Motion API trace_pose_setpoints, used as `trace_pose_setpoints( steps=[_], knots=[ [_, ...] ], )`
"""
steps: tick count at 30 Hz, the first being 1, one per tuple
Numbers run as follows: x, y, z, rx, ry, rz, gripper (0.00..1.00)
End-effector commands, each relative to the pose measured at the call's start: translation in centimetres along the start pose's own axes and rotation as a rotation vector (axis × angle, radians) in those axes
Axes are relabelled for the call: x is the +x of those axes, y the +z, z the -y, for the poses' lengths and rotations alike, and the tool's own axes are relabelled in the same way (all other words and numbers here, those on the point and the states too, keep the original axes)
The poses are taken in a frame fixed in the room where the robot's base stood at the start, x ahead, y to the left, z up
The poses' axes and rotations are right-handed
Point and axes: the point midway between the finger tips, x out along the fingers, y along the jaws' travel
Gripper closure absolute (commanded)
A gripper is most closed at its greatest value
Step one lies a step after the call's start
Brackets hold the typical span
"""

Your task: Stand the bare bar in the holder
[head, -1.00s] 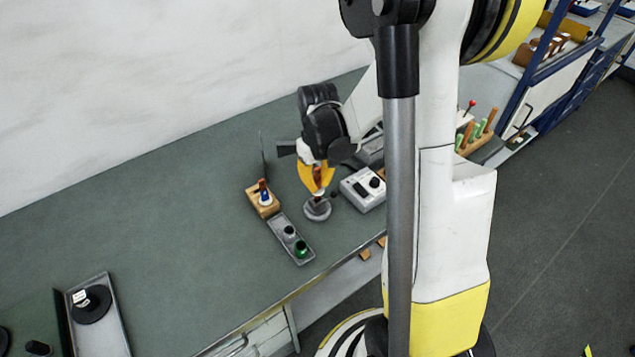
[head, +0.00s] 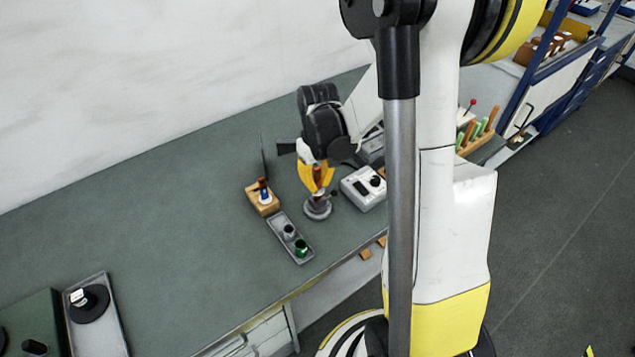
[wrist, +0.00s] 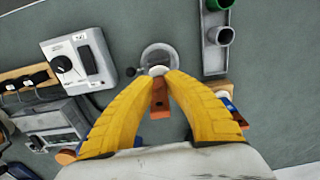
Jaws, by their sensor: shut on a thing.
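My gripper (head: 317,188) is shut on a copper-coloured bar (head: 318,173), which stands roughly upright between its yellow fingers. The bar also shows in the wrist view (wrist: 160,98), running back between the fingers. The holder, a round grey stand with a small dark side knob (head: 318,209), is directly below the fingertips. In the wrist view the holder (wrist: 158,52) lies just beyond the fingertips. The bar's lower end is at or just above the holder; the fingers hide whether it is seated.
A wooden block (head: 264,205) with a blue-and-white item and a grey tray (head: 306,259) with a grey and a green cup stand left of the holder. A grey control box with a black knob (head: 363,190) is close on its right.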

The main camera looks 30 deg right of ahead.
Motion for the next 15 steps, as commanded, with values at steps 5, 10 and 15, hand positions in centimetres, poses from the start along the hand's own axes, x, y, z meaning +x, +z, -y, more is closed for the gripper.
trace_pose_setpoints(
  steps=[5,10,15],
  knots=[
    [0.7,0.0,0.0,0.000,0.000,0.000,1.00],
    [1.2,0.0,0.0,0.000,0.000,0.000,1.00],
    [1.6,0.0,0.0,0.000,0.000,0.000,1.00]
  ],
)
